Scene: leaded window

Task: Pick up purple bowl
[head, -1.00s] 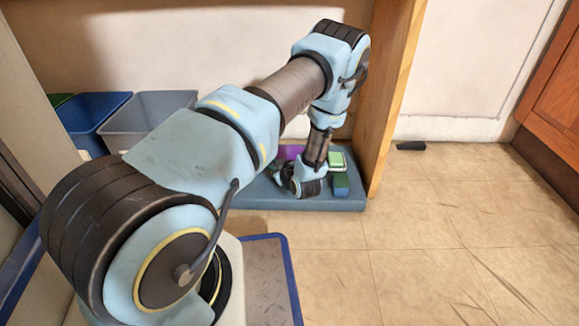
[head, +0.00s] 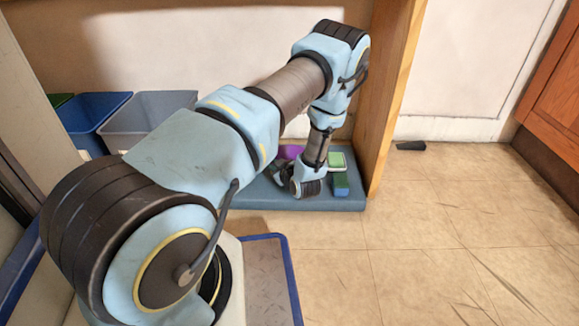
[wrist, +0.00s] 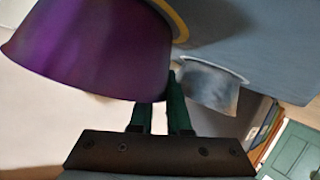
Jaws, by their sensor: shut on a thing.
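The purple bowl (wrist: 95,50) fills the upper left of the wrist view, tilted in the picture. In the head view only a purple patch (head: 290,151) of it shows behind my wrist. My gripper (wrist: 163,100) has its two dark green fingers close together at the bowl's lower right edge, shut on the bowl. The exact contact is partly hidden by the bowl wall. In the head view my gripper's fingers are hidden behind the wrist.
A blue base board (head: 240,194) lies under my wrist, with a light green item (head: 337,160) and a blue-green block (head: 340,184) on it. A wooden upright (head: 388,100) stands close on the right. Blue (head: 88,112) and grey (head: 150,108) bins stand left. Open floor lies right.

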